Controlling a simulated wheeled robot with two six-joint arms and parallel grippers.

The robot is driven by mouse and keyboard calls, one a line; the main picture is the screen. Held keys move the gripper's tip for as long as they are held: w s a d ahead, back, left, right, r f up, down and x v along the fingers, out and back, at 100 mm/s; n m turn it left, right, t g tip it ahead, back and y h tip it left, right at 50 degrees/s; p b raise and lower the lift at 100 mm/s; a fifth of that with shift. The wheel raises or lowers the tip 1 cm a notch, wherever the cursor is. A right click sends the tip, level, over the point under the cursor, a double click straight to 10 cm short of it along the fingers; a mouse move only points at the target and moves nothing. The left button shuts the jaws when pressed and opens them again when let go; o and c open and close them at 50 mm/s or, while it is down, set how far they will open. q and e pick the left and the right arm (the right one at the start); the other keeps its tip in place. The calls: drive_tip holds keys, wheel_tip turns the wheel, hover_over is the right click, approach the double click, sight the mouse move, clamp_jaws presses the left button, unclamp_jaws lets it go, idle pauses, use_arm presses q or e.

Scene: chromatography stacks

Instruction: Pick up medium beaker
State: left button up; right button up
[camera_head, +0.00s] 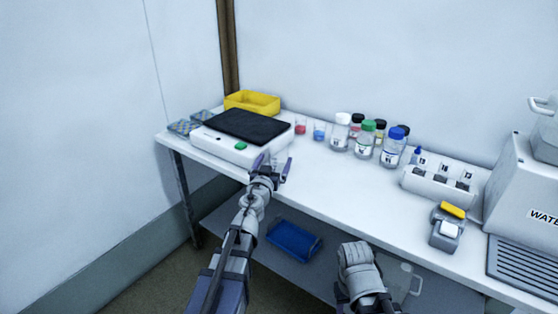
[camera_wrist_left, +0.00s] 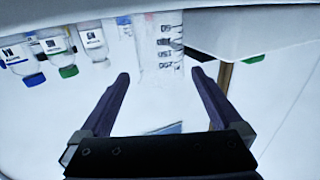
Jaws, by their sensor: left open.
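A clear beaker (camera_wrist_left: 160,45) with dark graduation marks shows in the left wrist view, beyond the fingertips and roughly in line with the gap between them. In the head view, the clear beaker (camera_head: 281,157) is faint and partly hidden by my left gripper (camera_head: 274,164), at the front of the white bench beside the balance. My left gripper is open, and its two purple fingers also show in the left wrist view (camera_wrist_left: 161,77). Nothing is clamped between them. My right arm is low at the bench's front edge; its fingers cannot be made out.
A balance (camera_head: 240,148) with a dark top stands to the left, a yellow tray (camera_head: 252,102) behind it. Small red (camera_head: 300,126) and blue (camera_head: 319,131) beakers and several capped bottles (camera_head: 365,140) line the back. A white rack (camera_head: 437,186) stands right. The front middle bench is clear.

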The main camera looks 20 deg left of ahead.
sight(276, 156)
use_arm(q)
drive_tip(key=w, duration=0.5)
drive_tip(key=shift+a, duration=0.15)
drive_tip(key=c, duration=1.2)
